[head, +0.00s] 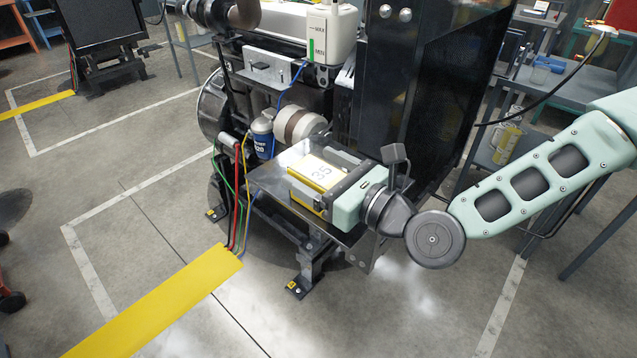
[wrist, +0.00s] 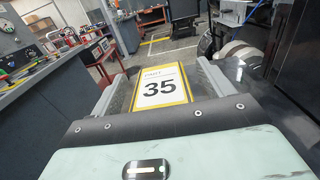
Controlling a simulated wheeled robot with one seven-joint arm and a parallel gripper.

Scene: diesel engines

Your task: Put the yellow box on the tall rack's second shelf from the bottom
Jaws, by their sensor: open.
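The yellow box (head: 318,173) has a white label reading 35 on top. It lies flat on a grey metal plate (head: 267,178) at the front of the engine. My gripper (head: 311,170) is low over the plate, with one finger on each side of the box. The wrist view shows the box (wrist: 161,86) between the open fingers (wrist: 160,84), with a visible gap on at least the left side. Contact on the right side is hard to tell. I cannot make out the tall rack for certain in either view.
The engine (head: 290,90) with its dark radiator (head: 425,90) stands right behind the plate. A yellow floor strip (head: 155,305) and cables lie in front. A grey bench (head: 555,90) stands at right. The wrist view shows a cluttered workbench (wrist: 50,110) at left. Floor at left is open.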

